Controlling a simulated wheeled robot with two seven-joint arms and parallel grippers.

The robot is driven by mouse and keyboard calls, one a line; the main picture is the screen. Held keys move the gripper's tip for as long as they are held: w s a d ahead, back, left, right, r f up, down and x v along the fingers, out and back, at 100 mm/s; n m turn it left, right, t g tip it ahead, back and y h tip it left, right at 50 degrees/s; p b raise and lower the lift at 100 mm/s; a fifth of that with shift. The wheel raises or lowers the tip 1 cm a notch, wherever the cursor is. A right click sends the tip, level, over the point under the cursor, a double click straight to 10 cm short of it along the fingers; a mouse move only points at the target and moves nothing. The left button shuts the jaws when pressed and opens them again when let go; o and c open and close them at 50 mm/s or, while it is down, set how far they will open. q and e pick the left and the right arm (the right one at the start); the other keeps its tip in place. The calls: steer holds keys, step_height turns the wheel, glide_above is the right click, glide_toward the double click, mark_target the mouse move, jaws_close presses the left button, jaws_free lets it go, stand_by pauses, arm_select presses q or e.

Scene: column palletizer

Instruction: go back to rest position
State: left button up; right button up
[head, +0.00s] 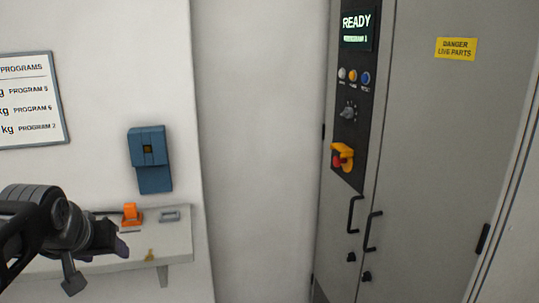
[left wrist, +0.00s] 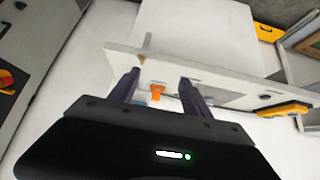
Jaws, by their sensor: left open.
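My left gripper (head: 108,242) is at the lower left of the head view, in front of the wall shelf (head: 180,243). In the left wrist view its two dark fingers (left wrist: 158,82) stand apart, with no object held between them. An orange item (head: 131,214) on the shelf shows beyond the gripper, and in the left wrist view it appears between the fingers (left wrist: 156,92). My right gripper is not in view.
A grey cabinet (head: 430,150) stands at the right, its panel display (head: 356,26) reading READY. A yellow and red switch (head: 342,157) and black handles (head: 371,231) stick out. A blue box (head: 150,158) and a programs sign (head: 30,100) hang on the wall.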

arm_select(q)
steer(key=w+d+f+t+h, duration=0.25)
steer(key=w+f, duration=0.45)
steer(key=f, duration=0.6)
steer(key=d+f+g+h, duration=0.1)
steer(key=d+f, duration=0.3)
steer(key=f, duration=0.4)
steer(key=d+f+g+h, duration=0.1)
steer(key=d+f, duration=0.4)
steer(key=f, duration=0.4)
steer(key=s+d+f+g, duration=0.1)
steer(key=s+d+f, duration=0.4)
steer(key=s+f, duration=0.15)
steer(key=s+d+f+g, duration=0.2)
steer(key=s+d+f, duration=0.25)
steer(key=f, duration=0.35)
steer(key=s+d+f+g+h, duration=0.1)
steer(key=s+d+f+g, duration=0.1)
steer(key=s, duration=0.6)
steer(key=s+d+f+m+g+h, duration=0.1)
steer(key=s+d+f+g, duration=0.1)
steer(key=s+d+f, duration=0.3)
steer(key=s+f, duration=0.2)
steer(key=s, duration=0.1)
steer(key=shift+d+f+m, duration=0.2)
steer(key=shift+m, duration=0.1)
steer(key=shift+c, duration=0.3)
